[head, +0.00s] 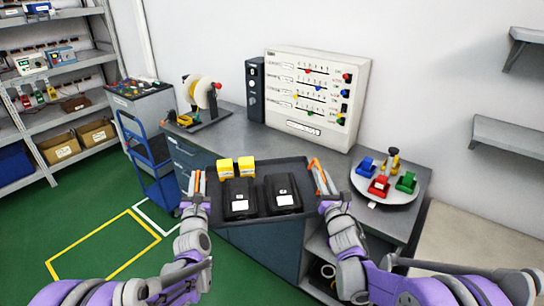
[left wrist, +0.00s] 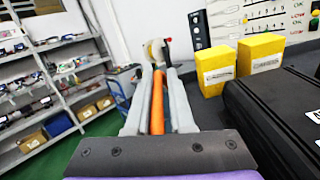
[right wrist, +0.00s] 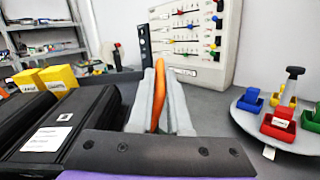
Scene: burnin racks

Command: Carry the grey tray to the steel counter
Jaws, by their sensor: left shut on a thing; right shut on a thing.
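The dark grey tray (head: 285,168) is in the middle of the head view, in front of the grey counter (head: 235,137) and overlapping its front edge. I cannot tell whether it touches the countertop. It carries two black cases (head: 240,197) (head: 283,192) with white labels and two yellow boxes (head: 225,168) (head: 246,165). My left gripper (head: 197,182) is shut on the tray's left orange handle (left wrist: 158,100). My right gripper (head: 321,175) is shut on its right orange handle (right wrist: 160,92). The tray looks about level.
On the counter stand a spool device (head: 203,97), a black box (head: 254,88), a panel with coloured knobs (head: 318,98) and a round turntable (head: 388,190) with coloured bins. A blue cart (head: 150,160) stands left. The countertop behind the tray is clear.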

